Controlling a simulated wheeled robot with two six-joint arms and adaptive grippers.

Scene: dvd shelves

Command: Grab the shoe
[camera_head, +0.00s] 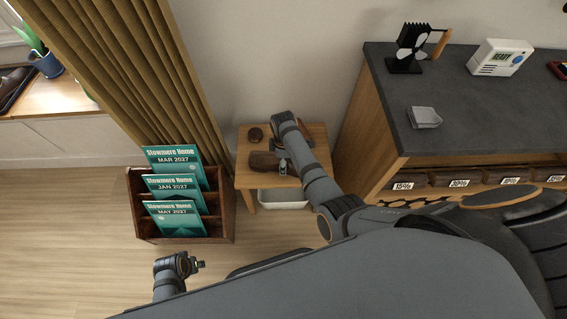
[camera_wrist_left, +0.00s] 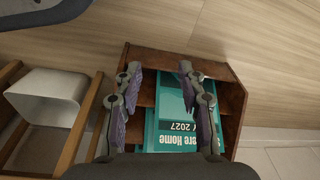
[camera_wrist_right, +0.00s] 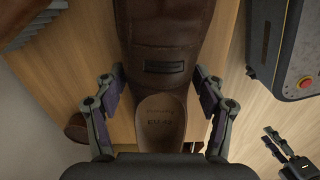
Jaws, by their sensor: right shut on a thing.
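A brown leather shoe (camera_head: 263,162) lies on the small wooden side table (camera_head: 245,181). In the right wrist view the shoe (camera_wrist_right: 165,30) runs away from me, with its tan insole and open heel end nearest. My right gripper (camera_wrist_right: 158,85) has one finger on each side of the shoe near its middle and is shut on it. In the head view my right arm partly hides the shoe and table. My left gripper (camera_wrist_left: 160,70) is open and empty, facing the magazine rack; in the head view it (camera_head: 199,265) is low in front of the rack.
A dark wooden rack (camera_head: 222,200) with teal magazines (camera_head: 172,182) stands left of the side table. A second small brown object (camera_head: 255,134) sits at the table's back. A white bin (camera_head: 283,198) is underneath. A dark-topped counter (camera_head: 470,115) stands to the right.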

